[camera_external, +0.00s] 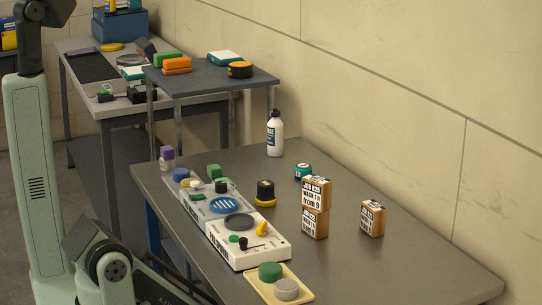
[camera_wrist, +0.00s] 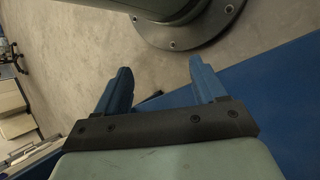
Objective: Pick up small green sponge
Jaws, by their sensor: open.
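Several green items show in the external view, and I cannot tell for sure which is the small green sponge. A small green block (camera_external: 214,171) sits at the far end of the row of trays on the near table. A green round pad (camera_external: 270,271) lies on a cream tray (camera_external: 262,291) at the table's near edge. My gripper (camera_wrist: 160,82) is open and empty in the wrist view, over floor and my base. No sponge shows there, and my gripper is not clearly visible in the external view.
On the near table (camera_external: 345,250) are a white bottle (camera_external: 275,135), stacked boxes (camera_external: 315,208), a single box (camera_external: 372,218), a teal jar (camera_external: 303,171) and a black-and-yellow item (camera_external: 265,193). The table's right front is bare. A blue panel (camera_wrist: 265,105) is beside my gripper.

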